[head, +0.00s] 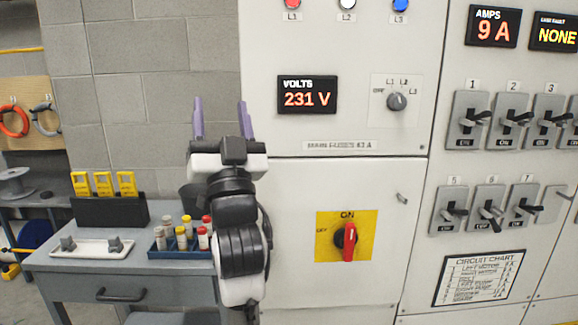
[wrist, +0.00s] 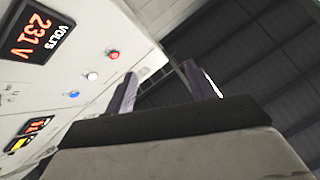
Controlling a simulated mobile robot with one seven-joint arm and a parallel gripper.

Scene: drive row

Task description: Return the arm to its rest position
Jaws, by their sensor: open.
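My gripper (head: 220,118) is raised in front of the grey block wall and the left edge of the white cabinet (head: 300,200) in the head view. Its two purple fingers point up and stand apart, with nothing between them. In the wrist view my gripper (wrist: 163,88) also shows open and empty, with the dark ceiling and part of the cabinet face behind it. My arm rises from the bottom of the head view and hides part of the bench and the tray on it.
The cabinet carries a red rotary handle (head: 349,241) on a yellow plate, a selector knob (head: 397,101) and several breaker switches at right. At left a grey bench (head: 130,262) holds a blue tray (head: 178,253) of fuses, yellow meters (head: 103,184) and a white tray (head: 92,249).

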